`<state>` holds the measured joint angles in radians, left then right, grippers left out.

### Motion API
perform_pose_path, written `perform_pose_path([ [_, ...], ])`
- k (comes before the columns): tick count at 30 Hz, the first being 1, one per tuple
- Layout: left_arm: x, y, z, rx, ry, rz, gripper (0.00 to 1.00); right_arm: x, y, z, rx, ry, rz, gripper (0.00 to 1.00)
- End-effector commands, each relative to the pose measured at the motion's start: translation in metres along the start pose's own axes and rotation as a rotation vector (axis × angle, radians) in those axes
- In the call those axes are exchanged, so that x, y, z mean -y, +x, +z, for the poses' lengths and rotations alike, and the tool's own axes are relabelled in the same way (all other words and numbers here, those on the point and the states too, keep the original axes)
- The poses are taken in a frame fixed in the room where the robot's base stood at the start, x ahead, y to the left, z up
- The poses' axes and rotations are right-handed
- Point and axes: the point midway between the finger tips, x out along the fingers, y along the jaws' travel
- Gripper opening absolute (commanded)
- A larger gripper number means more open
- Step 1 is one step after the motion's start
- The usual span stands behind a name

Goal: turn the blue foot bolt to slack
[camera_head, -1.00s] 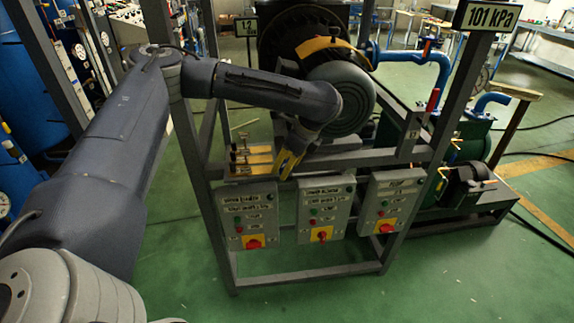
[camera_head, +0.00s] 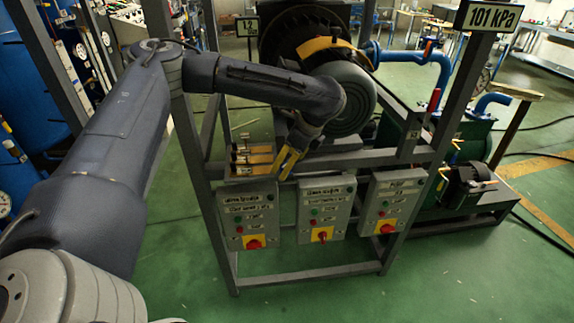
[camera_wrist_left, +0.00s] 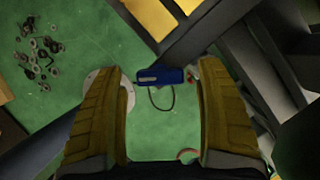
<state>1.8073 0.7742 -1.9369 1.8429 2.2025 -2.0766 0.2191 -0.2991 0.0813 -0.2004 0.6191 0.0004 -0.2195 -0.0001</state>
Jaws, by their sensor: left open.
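A small blue part with a pale slot or label, which looks like the blue foot bolt (camera_wrist_left: 172,76), shows in the left wrist view near the fingertips, between the two yellow fingers of my left gripper (camera_wrist_left: 159,98). The fingers are wide apart, with a gap to the blue part on the left and a smaller one on the right. I cannot tell its depth relative to the tips. In the head view my left gripper (camera_head: 288,163) points down at the frame's front rail, right of the brass-coloured blocks. The blue part is not discernible there. My right gripper is not in view.
A grey metal frame (camera_head: 320,270) carries three control boxes (camera_head: 250,217) with red knobs just below my gripper. A large motor (camera_head: 342,97) sits close behind my wrist. Brass blocks (camera_head: 252,158) stand left of the gripper.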

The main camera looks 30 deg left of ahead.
Motion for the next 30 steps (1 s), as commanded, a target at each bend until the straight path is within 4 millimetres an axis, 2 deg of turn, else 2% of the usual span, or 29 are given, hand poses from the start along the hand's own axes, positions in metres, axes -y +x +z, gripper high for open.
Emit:
perform_pose_path([
  [6,0.001,-0.040,0.000,0.001,-0.001,-0.004,0.73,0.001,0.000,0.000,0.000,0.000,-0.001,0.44],
  [12,0.000,-0.053,-0.042,0.003,0.003,-0.001,0.73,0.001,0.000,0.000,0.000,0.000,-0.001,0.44],
  [18,0.000,-0.066,-0.074,0.002,0.002,-0.002,0.73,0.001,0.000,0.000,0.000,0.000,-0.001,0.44],
  [24,0.000,-0.075,-0.097,0.001,0.000,0.000,0.73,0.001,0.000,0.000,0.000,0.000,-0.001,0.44],
  [30,0.000,-0.080,-0.108,0.001,-0.001,0.000,0.73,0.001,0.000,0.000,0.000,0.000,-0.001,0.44],
])
